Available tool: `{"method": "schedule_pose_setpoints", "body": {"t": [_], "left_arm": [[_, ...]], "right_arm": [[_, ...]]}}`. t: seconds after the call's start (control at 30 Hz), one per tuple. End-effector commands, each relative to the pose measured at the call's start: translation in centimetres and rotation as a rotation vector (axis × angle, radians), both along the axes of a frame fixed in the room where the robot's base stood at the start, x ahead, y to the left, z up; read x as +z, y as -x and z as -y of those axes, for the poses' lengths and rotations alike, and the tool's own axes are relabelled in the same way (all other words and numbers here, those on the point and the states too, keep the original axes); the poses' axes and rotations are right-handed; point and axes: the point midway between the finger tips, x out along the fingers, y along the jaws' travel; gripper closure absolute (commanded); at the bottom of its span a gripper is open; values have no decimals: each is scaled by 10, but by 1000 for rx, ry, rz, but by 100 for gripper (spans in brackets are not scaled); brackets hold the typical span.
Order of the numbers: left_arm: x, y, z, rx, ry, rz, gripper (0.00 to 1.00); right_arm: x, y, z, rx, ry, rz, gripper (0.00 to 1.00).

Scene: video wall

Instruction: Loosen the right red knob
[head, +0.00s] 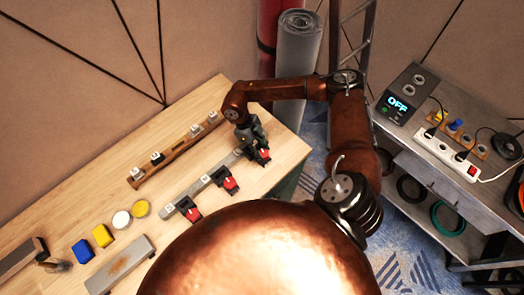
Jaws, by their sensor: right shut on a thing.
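A grey metal bar (199,185) lies across the wooden workbench and carries three clamps with red knobs. The left red knob (192,213) and the middle red knob (230,184) are free. The right red knob (263,155) is at the far end of the bar. My right gripper (256,146) reaches down to it from above and is shut on it; the fingers partly hide the knob and its clamp. My left gripper is out of view.
Behind the bar is a wooden rail (174,158) with several small white-topped pieces. A metal cart (440,150) with a power strip stands at right.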

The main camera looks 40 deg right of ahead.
Motion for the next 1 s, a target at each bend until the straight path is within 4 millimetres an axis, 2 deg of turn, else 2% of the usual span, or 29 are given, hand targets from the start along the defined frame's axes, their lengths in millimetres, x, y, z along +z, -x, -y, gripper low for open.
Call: {"method": "schedule_pose_setpoints", "body": {"t": [0.43, 1.0], "left_arm": [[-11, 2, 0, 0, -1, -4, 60], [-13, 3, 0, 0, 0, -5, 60]], "right_arm": [[0, 1, 0, 308, 5, -2, 91], [0, 2, 1, 397, 5, -2, 91]]}}
